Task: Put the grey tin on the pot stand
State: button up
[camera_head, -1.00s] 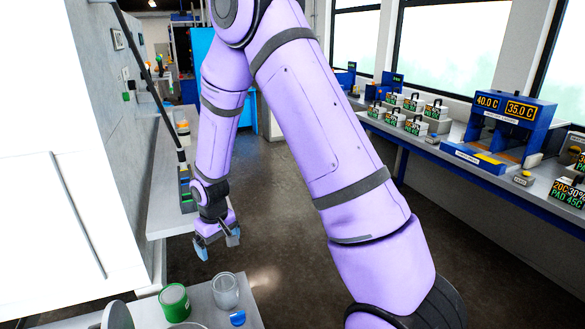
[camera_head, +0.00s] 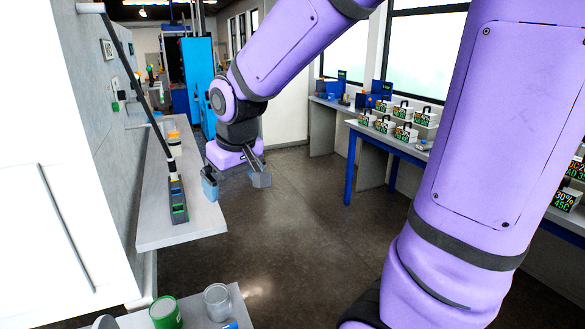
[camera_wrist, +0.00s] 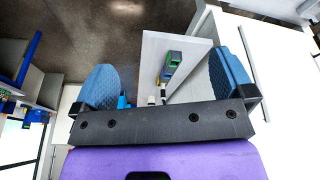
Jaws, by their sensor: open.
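A grey tin (camera_head: 217,301), open at the top, stands upright on the near grey table at the bottom of the head view. My gripper (camera_head: 236,180) is open and empty, held in the air beside the end of the long side bench, well beyond and above the tin. Its two blue fingers stand wide apart in the wrist view (camera_wrist: 165,82), with nothing between them. The tin does not show in the wrist view. I cannot make out the pot stand in any view.
A green tin (camera_head: 165,312) stands left of the grey tin, and a blue item (camera_head: 231,325) lies just in front. The long bench (camera_head: 180,226) at left carries a dark rack (camera_head: 178,205). Open floor (camera_head: 300,235) lies to the right.

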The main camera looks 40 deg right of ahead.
jog(key=s+r+t, duration=0.1)
jog(key=s+r, duration=0.3)
jog(key=s, duration=0.4)
jog(key=s+r+t, duration=0.1)
jog(key=s+r, duration=0.2)
jog(key=s, duration=0.5)
jog(key=shift+s+d+r+m, duration=0.15)
jog(key=shift+d+r+m, duration=0.15)
jog(key=shift+d+r, duration=0.15)
